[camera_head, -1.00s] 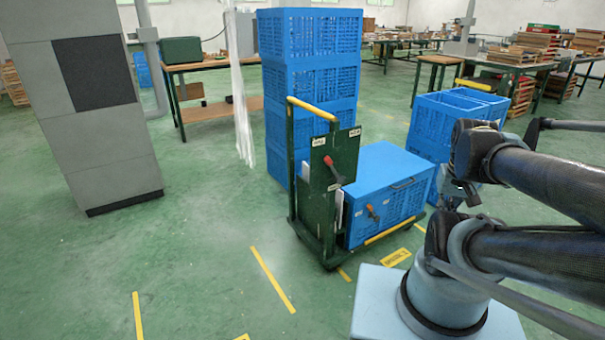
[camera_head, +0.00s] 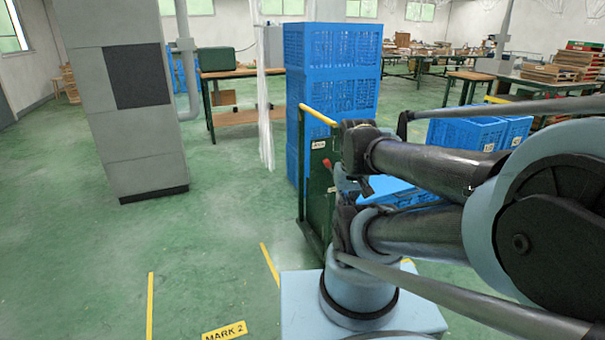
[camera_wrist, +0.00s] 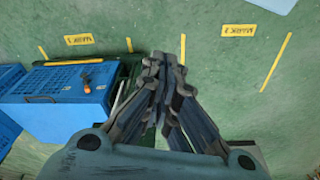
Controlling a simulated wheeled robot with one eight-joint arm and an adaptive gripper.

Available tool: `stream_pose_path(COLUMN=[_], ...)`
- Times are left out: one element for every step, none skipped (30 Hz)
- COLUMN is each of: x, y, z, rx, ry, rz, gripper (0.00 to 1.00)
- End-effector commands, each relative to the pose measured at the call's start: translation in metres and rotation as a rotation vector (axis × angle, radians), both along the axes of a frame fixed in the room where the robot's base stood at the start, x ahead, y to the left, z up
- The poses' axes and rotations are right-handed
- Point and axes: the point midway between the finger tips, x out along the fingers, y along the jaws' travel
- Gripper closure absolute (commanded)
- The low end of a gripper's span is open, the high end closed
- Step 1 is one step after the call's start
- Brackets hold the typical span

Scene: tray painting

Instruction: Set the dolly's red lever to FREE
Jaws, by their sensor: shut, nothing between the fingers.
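The dolly is a dark green frame with a yellow handle bar and an upright green panel (camera_head: 319,200). The red lever (camera_head: 328,165) shows on that panel, largely covered by my arm, so its setting cannot be told. My gripper (camera_wrist: 165,62) is shut and empty in the wrist view. There it hangs over the floor, with part of the dolly's dark green frame (camera_wrist: 126,72) beside and behind it. The red lever is not clearly seen in the wrist view.
Tall blue crates (camera_head: 332,60) stand behind the dolly. A grey cabinet (camera_head: 130,110) stands at left. Green floor with a yellow MARK 2 label (camera_head: 224,331) is open at front left.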

Motion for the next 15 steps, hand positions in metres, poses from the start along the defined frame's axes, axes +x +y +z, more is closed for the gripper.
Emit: stream_pose_path(x=[0.0000,0.0000,0.0000,0.0000,0.0000,0.0000,0.0000,0.0000,0.0000,0.0000,0.0000,-0.0018,-0.0067,-0.0073,-0.0061], y=[0.0000,0.0000,0.0000,0.0000,0.0000,0.0000,0.0000,0.0000,0.0000,0.0000,0.0000,0.0000,-0.0001,-0.0003,-0.0006], z=[0.0000,0.0000,0.0000,0.0000,0.0000,0.0000,0.0000,0.0000,0.0000,0.0000,0.0000,0.0015,0.0043,0.0057,0.0072], rx=[0.000,0.000,0.000,0.000,0.000,0.000,0.000,0.000,0.000,0.000,0.000,-0.001,-0.003,-0.005,-0.011], ry=[0.000,0.000,0.000,0.000,0.000,0.000,0.000,0.000,0.000,0.000,0.000,-0.003,-0.009,-0.009,-0.007], rz=[0.000,0.000,0.000,0.000,0.000,0.000,0.000,0.000,0.000,0.000,0.000,0.002,0.005,0.009,0.020], gripper=[1.00,1.00,1.00,1.00,1.00,1.00,1.00,1.00,1.00,1.00,1.00,1.00,1.00,1.00,1.00])
